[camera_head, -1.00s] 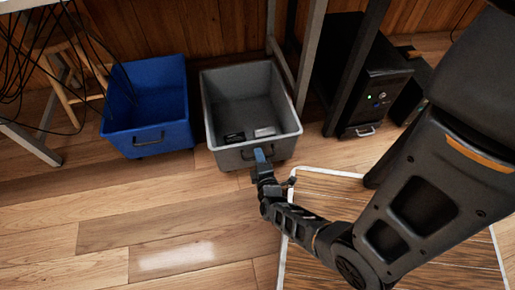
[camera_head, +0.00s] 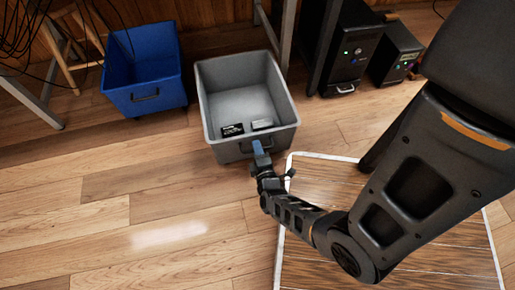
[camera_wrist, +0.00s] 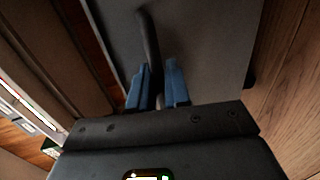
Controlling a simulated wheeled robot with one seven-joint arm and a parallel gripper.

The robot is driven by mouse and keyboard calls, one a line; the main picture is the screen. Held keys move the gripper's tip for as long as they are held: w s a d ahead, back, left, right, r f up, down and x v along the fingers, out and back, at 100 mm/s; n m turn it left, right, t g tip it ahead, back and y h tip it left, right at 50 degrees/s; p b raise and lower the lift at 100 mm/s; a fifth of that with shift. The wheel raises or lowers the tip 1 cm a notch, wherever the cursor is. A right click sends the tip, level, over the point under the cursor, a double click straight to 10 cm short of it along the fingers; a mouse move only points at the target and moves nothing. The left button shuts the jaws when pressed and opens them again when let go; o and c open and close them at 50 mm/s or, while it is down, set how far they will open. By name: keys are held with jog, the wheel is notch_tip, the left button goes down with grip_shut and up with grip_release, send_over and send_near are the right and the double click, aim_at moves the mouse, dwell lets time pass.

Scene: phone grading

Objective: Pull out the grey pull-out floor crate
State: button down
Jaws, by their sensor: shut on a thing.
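The grey pull-out floor crate (camera_head: 273,139) stands on the wood floor in the middle of the head view, forward of the blue crate beside it. Two small dark and grey phone-like items (camera_head: 232,130) lie inside at its near end. My gripper (camera_head: 258,147) is at the crate's front wall. In the wrist view its blue fingers (camera_wrist: 158,88) are closed around the dark bar handle (camera_wrist: 149,42) on the grey front face.
A blue crate (camera_head: 146,98) stands to the left. A black computer case (camera_head: 345,60) and a smaller dark box (camera_head: 396,55) stand at the back right. A white-edged mat (camera_head: 330,240) lies at the lower right. The floor at lower left is clear.

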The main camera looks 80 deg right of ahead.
jog(key=shift+s+a, duration=0.1)
jog(key=c, duration=1.3)
grip_release()
jog(key=p+v, duration=0.1)
jog(key=v, duration=0.6)
jog(key=shift+a+p, duration=0.35)
jog(key=shift+p, duration=0.05)
jog(key=shift+s, duration=0.15)
